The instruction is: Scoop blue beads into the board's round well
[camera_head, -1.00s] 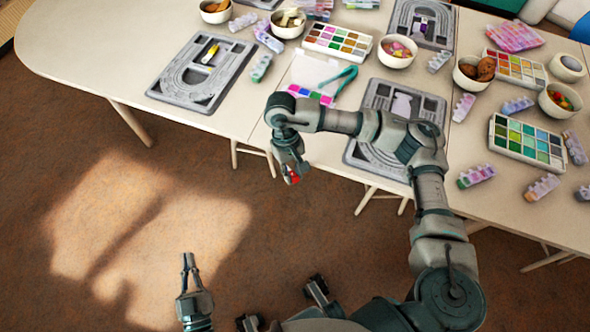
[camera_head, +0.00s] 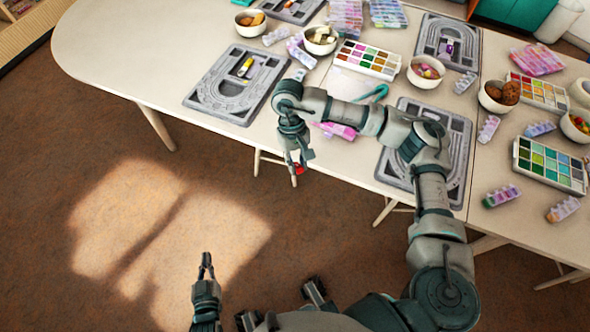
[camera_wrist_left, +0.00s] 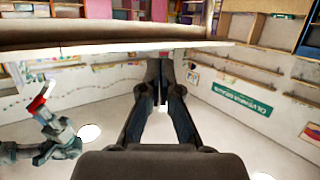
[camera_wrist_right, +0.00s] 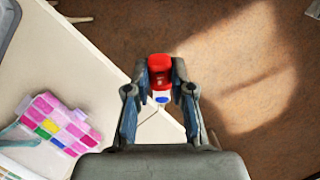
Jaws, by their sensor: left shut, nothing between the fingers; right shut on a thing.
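My right gripper (camera_head: 298,163) is shut on a small red and white tool (camera_wrist_right: 159,66). The right wrist view shows a blue spot on its white part; whether that is a bead is unclear. The tool is over the floor, just off the table's front edge. My left gripper (camera_head: 206,262) is shut and empty, low over the floor, away from the table. One grey bead board (camera_head: 229,98) lies at the left of the table. Another board (camera_head: 398,165) lies at the right, partly behind my right arm. I cannot pick out loose blue beads or the round well.
A pink bead box (camera_head: 340,130) lies near the front edge, partly behind my right arm; it also shows in the right wrist view (camera_wrist_right: 62,122). Bowls (camera_head: 426,80), colour trays (camera_head: 367,64) and small bead cases (camera_head: 502,196) crowd the table. The floor in front is clear.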

